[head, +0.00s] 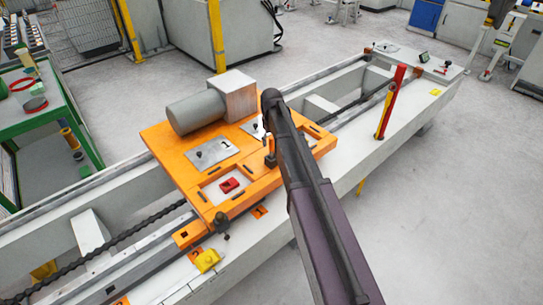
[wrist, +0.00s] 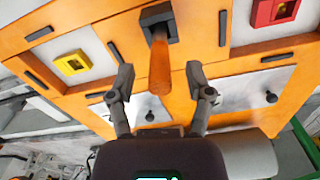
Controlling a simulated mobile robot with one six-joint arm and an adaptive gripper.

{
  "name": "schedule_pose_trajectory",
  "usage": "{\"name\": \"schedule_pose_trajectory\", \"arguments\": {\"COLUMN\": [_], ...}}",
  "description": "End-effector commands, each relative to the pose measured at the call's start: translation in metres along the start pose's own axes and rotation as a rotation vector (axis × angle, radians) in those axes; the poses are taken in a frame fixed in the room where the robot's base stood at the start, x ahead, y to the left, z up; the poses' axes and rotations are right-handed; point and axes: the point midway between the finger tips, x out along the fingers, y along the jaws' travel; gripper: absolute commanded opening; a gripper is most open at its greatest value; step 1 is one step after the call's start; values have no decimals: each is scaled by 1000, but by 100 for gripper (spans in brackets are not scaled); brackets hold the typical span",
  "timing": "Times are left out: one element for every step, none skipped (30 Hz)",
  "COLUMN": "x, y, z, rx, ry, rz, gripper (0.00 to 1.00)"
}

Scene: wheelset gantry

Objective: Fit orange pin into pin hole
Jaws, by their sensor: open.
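In the wrist view, the orange pin (wrist: 159,68) is a plain round rod. Its far end meets a dark square socket (wrist: 158,20) in the orange plate; I cannot tell how deep it sits. My gripper (wrist: 160,76) is open, with one finger on each side of the pin and a visible gap to both. In the head view, the pin (head: 268,144) stands upright on the orange plate (head: 178,148), just left of my arm. My gripper's fingers cannot be made out there. A red block (wrist: 275,10) and a yellow block (wrist: 75,63), each with a small opening, sit in pale recesses.
A grey cylinder (head: 195,111) and pale box (head: 234,96) stand on the plate's back. Metal plates with black knobs (head: 212,153) are nearby. A red lever (head: 392,100) rises from the gantry beam at right. A green table (head: 50,118) stands left. Floor at right is clear.

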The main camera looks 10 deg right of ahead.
Motion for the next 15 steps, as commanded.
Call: {"name": "schedule_pose_trajectory", "arguments": {"x": [6,8,9,10,10,11,11,11,11,11,11,10,10,10,10], "y": [0,0,0,0,0,0,0,0,0,0,0,0,0,0,0], "z": [0,0,0,0,0,0,0,0,0,0,0,0,0,0,0], "rx": [0,0,0,0,0,0,0,0,0,0,0,0,0,0,0], "ry": [0,0,0,0,0,0,0,0,0,0,0,0,0,0,0], "rz": [0,0,0,0,0,0,0,0,0,0,0,0,0,0,0], "gripper": [66,66,66,66,66,66,66,66,66,66,66,66,66,66,66]}}
